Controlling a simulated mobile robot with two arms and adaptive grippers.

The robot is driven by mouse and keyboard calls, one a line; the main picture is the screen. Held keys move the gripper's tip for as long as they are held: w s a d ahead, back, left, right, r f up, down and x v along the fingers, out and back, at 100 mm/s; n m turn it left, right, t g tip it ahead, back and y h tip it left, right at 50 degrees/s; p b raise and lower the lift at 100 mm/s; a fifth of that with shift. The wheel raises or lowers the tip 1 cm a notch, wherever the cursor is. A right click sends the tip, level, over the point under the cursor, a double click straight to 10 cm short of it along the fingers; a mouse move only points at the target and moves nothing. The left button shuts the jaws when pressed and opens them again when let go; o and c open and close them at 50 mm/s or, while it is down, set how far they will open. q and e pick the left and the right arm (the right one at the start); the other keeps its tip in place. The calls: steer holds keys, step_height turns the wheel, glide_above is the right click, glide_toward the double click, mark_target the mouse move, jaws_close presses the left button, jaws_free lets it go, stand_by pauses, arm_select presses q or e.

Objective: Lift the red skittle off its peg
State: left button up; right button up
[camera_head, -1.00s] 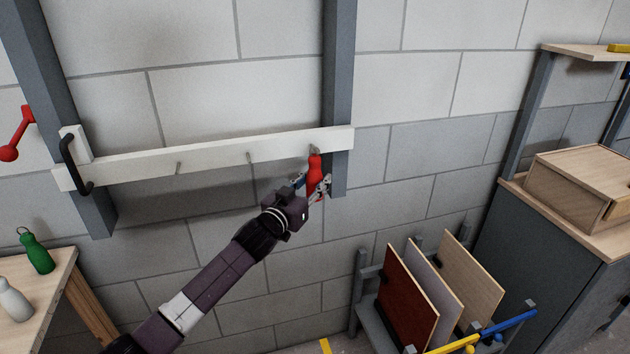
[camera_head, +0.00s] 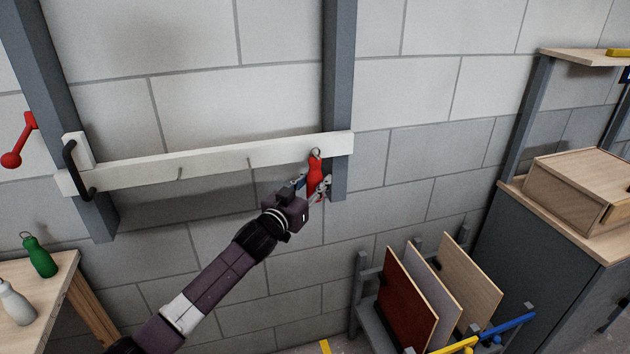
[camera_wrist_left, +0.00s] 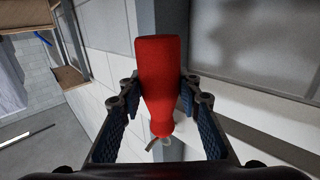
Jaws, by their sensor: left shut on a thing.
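The red skittle (camera_head: 315,173) is upright in front of the right end of the white batten (camera_head: 210,158), its wire ring at the top. My left gripper (camera_head: 312,185) is shut on the skittle's body from below left, one finger on each side. In the left wrist view the skittle (camera_wrist_left: 160,75) is between the blue-padded fingers, its neck and ring toward the bottom of the picture. A thin peg end shows beside the ring there; I cannot tell whether the ring is still around the peg. My right gripper is not in view.
Two bare pegs (camera_head: 249,163) stick out of the batten to the left. A grey post (camera_head: 340,80) stands right behind the skittle. A black handle (camera_head: 72,168) is at the batten's left end. Upright panels (camera_head: 407,300) stand in a rack below right. The wall in between is clear.

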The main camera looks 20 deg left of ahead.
arm_select(q)
steer(key=s+d+p, duration=0.2)
steer(key=s+d, duration=0.2)
steer(key=s, duration=0.2)
steer(key=shift+p, duration=0.3)
stand_by(0.7)
steer(key=shift+d, duration=0.1)
